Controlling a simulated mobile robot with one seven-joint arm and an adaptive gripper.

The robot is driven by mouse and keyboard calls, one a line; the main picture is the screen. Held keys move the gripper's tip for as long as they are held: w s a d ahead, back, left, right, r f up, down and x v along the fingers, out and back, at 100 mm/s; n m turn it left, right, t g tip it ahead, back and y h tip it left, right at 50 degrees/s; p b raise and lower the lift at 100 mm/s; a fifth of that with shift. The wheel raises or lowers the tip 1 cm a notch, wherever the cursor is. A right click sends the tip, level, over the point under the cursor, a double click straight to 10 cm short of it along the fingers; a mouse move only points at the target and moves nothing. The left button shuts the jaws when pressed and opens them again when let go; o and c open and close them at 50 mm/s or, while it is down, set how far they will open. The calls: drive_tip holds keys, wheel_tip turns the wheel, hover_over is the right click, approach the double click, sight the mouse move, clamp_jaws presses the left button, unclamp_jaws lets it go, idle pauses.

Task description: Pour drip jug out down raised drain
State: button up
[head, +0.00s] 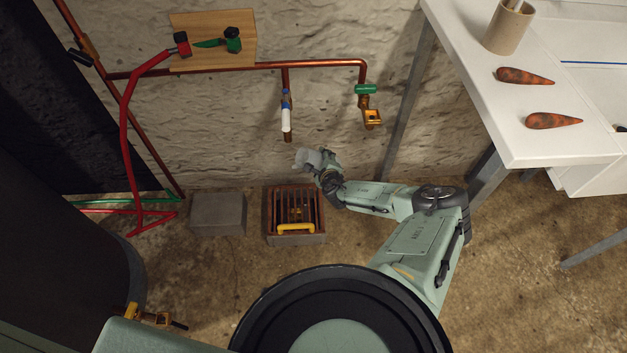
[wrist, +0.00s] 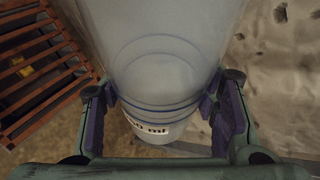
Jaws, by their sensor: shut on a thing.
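My gripper (head: 318,172) is shut on a pale, translucent jug (head: 306,158) in the head view. In the wrist view the jug (wrist: 165,60) fills the middle between the two fingers of the gripper (wrist: 162,108); blue rings and a label ending in "ml" show on it. Any liquid inside cannot be made out. The raised drain (head: 295,236) is a grey block with a rusty slatted grate and a yellow handle, on the floor just below and left of the jug. Its slats also show at the left of the wrist view (wrist: 40,70), apart from the jug.
A copper pipe with a white-and-blue fitting (head: 287,118) and a green-handled tap (head: 367,100) runs along the wall above. A grey block (head: 218,214) stands left of the drain. A white table (head: 470,60) with carrot-shaped objects stands right.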

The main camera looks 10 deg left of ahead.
drive_tip(key=s+a+f+m+g+y+b, duration=0.2)
drive_tip(key=a+f+m+y+b, duration=0.2)
drive_tip(key=b, duration=1.5)
wheel_tip(320, 180, down, 4)
drive_tip(key=shift+s+r+m+y, duration=0.2)
drive_tip(key=shift+m+y, duration=0.6)
drive_tip(key=shift+m, duration=0.1)
drive_tip(key=shift+a, duration=0.1)
